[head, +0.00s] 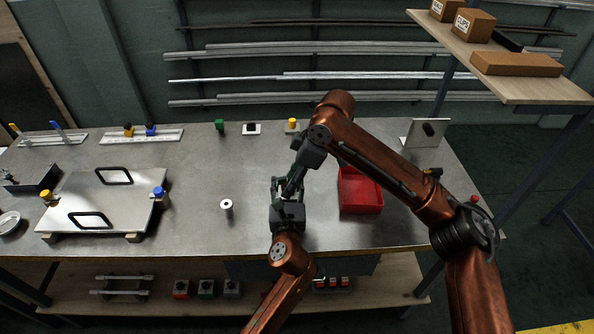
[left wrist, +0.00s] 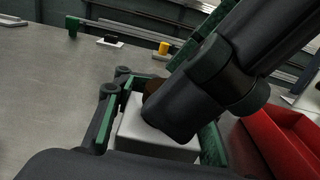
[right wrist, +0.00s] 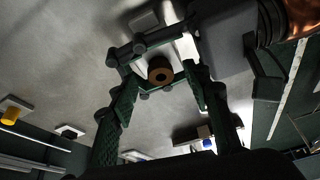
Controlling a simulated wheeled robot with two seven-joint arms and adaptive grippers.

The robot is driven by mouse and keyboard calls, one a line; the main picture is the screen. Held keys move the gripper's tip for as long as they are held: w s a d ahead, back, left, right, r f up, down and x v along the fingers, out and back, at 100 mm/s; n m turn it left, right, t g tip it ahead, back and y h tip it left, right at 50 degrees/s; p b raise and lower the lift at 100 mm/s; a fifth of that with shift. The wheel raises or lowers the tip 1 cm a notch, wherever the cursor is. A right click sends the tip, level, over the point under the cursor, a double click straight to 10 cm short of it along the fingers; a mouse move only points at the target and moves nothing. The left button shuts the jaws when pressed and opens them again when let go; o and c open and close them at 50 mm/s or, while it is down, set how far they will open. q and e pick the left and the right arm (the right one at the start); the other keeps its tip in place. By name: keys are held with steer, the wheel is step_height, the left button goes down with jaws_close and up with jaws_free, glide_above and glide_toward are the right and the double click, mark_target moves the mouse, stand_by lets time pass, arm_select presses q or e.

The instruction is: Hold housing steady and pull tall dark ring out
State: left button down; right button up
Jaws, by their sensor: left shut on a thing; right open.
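The housing is a pale block (left wrist: 150,142) between the green-padded fingers of my left gripper (left wrist: 160,135), which is shut on it at the table top. In the head view my left gripper (head: 289,198) and the right arm hide the housing. The dark ring (right wrist: 160,70) shows in the right wrist view as a brown round part with a centre hole, at the housing. In the left wrist view the ring (left wrist: 152,87) is partly hidden behind my right gripper. My right gripper (right wrist: 160,82) is open, its fingers on either side of the ring; I cannot tell whether they touch it.
A red bin (head: 361,208) stands just right of the grippers. A white cylinder (head: 226,206) stands to the left, with bare table around it. A metal plate with black handles (head: 122,205) lies farther left. A yellow-topped part (head: 292,124) stands behind.

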steer(key=shift+x, duration=0.8)
steer(key=shift+c, duration=0.2)
steer(key=shift+r, duration=0.1)
jaws_close()
